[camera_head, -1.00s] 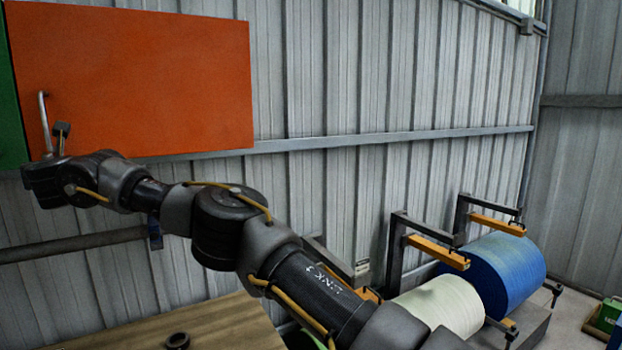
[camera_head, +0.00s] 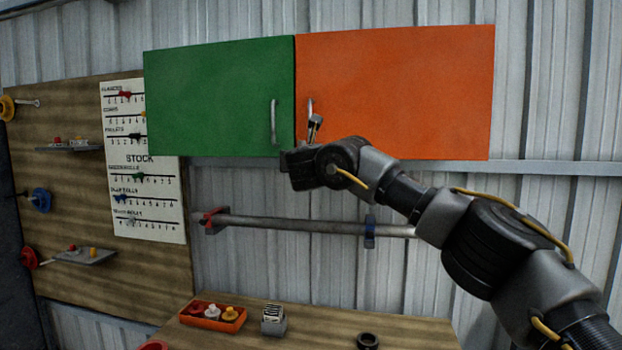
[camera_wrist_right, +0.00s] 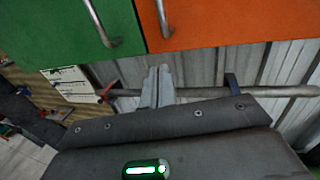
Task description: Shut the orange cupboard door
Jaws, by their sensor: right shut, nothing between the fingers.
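The orange cupboard door (camera_head: 410,90) hangs on the wall at upper right in the head view. It looks flush with the green door (camera_head: 220,95) beside it, with only a thin dark seam between them. Its metal handle (camera_head: 310,107) is near its left edge. My right gripper (camera_head: 316,122) is shut and empty, in front of the door's lower left corner, just by the handle. In the right wrist view the fingers (camera_wrist_right: 158,84) are together below the orange door's handle (camera_wrist_right: 163,18), apart from it. My left gripper is not in view.
A rail (camera_head: 290,225) runs along the wall below the cupboard. A wooden bench (camera_head: 245,333) holds an orange tray (camera_head: 213,316) and small parts. A stock board (camera_head: 145,170) with pegs and shelves is at left. The space before the doors is clear except for my arm.

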